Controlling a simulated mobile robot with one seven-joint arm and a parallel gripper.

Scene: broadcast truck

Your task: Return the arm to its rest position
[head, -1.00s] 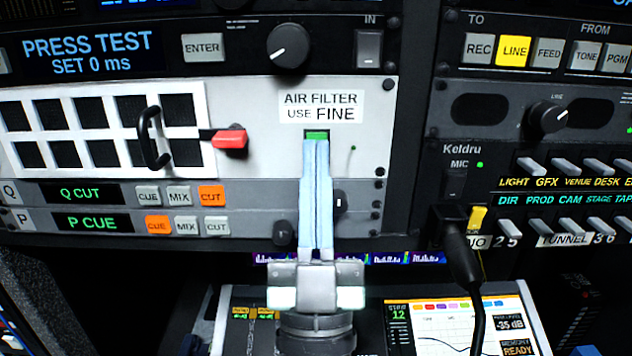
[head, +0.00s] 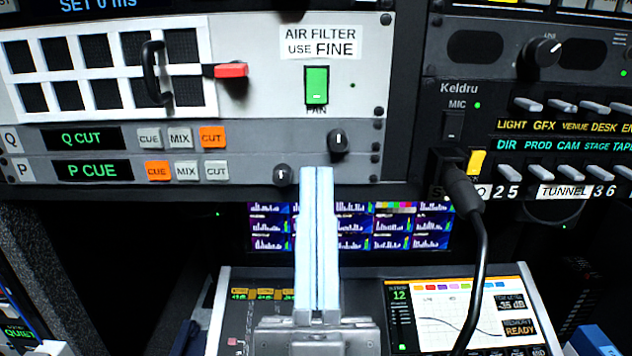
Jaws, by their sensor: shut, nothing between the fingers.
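My gripper (head: 317,172) is in the lower middle of the head view, its two long pale-blue fingers pointing up and pressed together with nothing between them. The fingertips overlap the bottom edge of the grey panel, just right of a small black knob (head: 284,175). The green FAN switch (head: 317,85) shows whole above the fingertips, clear of them in the picture. The rest position itself is not marked in view.
A black cable (head: 483,240) hangs from the MIC unit at right. A console with a lit screen (head: 463,312) lies below, behind my gripper. A red latch (head: 231,70) and black handle (head: 152,72) jut out at upper left. Several small monitors (head: 385,240) glow behind.

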